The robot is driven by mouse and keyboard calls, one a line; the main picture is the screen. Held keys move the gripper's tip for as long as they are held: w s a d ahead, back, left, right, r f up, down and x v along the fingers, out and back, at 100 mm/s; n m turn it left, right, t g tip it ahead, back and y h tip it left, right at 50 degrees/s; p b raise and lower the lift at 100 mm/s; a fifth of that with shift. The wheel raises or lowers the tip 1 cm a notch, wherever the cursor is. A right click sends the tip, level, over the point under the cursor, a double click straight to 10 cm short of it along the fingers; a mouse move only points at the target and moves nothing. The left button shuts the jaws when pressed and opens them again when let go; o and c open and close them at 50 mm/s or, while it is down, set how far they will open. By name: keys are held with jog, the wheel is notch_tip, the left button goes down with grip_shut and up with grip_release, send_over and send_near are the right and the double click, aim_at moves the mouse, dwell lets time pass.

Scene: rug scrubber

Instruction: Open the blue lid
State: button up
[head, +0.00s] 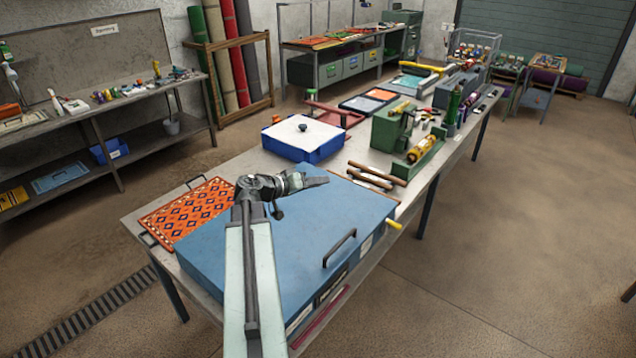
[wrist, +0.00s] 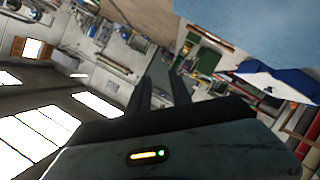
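The blue lid (head: 310,215) is a wide flat panel on top of a box on the near end of the workbench. It lies flat and looks closed. A dark bar handle (head: 340,248) is fixed near its right front edge. My gripper (head: 318,181) is over the far part of the lid, pointing right, apart from the handle. In the wrist view my gripper (wrist: 160,82) shows two dark fingers with a gap between them and nothing held. A blue surface, likely the lid (wrist: 262,28), shows at the top right there. The handle is not visible in the wrist view.
A patterned orange rug piece (head: 187,213) lies left of the lid. A blue box with a white top (head: 304,136) stands behind it. Wooden rollers (head: 374,176) and a green machine (head: 393,128) stand beyond the lid. The floor right of the bench is clear.

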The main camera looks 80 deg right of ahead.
grip_shut()
dwell(1.1)
jog(key=shift+o, duration=2.1)
grip_release()
jog(key=p+v, duration=0.2)
jog(key=v, duration=0.5)
jog(key=shift+w+a, duration=0.2)
jog(key=shift+a, duration=0.1)
jog(key=shift+r, duration=0.1)
jog(key=shift+c, duration=0.4)
